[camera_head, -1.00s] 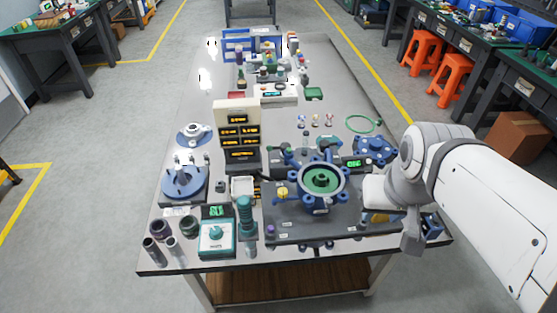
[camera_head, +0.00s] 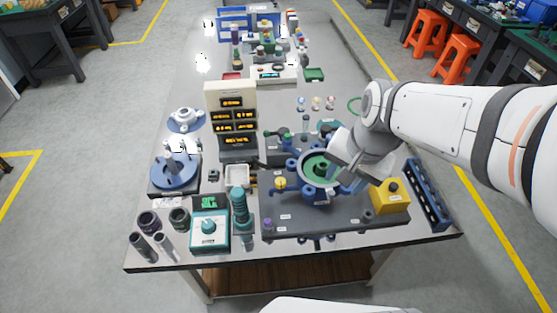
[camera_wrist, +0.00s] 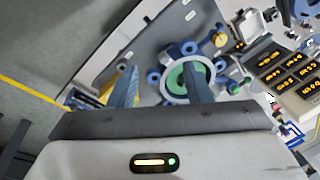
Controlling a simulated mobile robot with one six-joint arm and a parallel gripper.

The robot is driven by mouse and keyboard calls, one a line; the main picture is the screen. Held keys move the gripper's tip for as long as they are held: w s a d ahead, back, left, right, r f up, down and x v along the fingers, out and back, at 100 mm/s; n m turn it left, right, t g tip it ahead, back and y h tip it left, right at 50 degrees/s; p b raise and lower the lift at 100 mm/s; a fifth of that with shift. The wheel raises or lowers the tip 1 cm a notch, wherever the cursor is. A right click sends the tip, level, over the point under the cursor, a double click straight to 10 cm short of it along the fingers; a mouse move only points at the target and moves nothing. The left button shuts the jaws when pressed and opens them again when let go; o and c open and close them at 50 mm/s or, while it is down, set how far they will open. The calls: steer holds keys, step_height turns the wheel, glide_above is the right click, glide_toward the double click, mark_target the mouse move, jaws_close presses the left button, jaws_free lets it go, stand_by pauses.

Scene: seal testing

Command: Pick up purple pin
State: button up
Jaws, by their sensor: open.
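The purple pin (camera_head: 268,223) is a small upright purple piece at the front left corner of the dark grey base plate (camera_head: 330,218). It stands in front of the blue ring fixture with a green centre (camera_head: 318,168). My gripper (camera_head: 343,172) is over the right side of that fixture, well to the right of the pin. In the wrist view my gripper (camera_wrist: 160,88) has its two fingers apart, with nothing between them but the fixture and plate beyond. I cannot make out the purple pin clearly in the wrist view.
A yellow box (camera_head: 390,197) and a blue rack (camera_head: 427,195) stand at the right. A teal column (camera_head: 240,212), a teal dial box (camera_head: 209,231) and a display tower (camera_head: 231,120) stand left of the plate. The table's front edge is close to the plate.

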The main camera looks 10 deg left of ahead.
mark_target(268, 220)
steer(key=w+a+f+m+g+b, duration=0.1)
steer(key=a+f+m+b, duration=0.1)
steer(key=a+f, duration=0.3)
steer(key=w+a+f+m+g+y+b, duration=0.1)
steer(key=a+f+m+b, duration=0.1)
steer(key=a+f, duration=0.4)
steer(key=w+a+f+m+b, duration=0.1)
steer(key=a+f+m, duration=0.3)
steer(key=f, duration=0.9)
steer(key=shift+a+g+b, duration=0.4)
steer(key=shift+a+b, duration=0.35)
steer(key=shift+b, duration=0.1)
steer(key=shift+m+y, duration=0.3)
steer(key=shift+c, duration=0.6)
jaws_close()
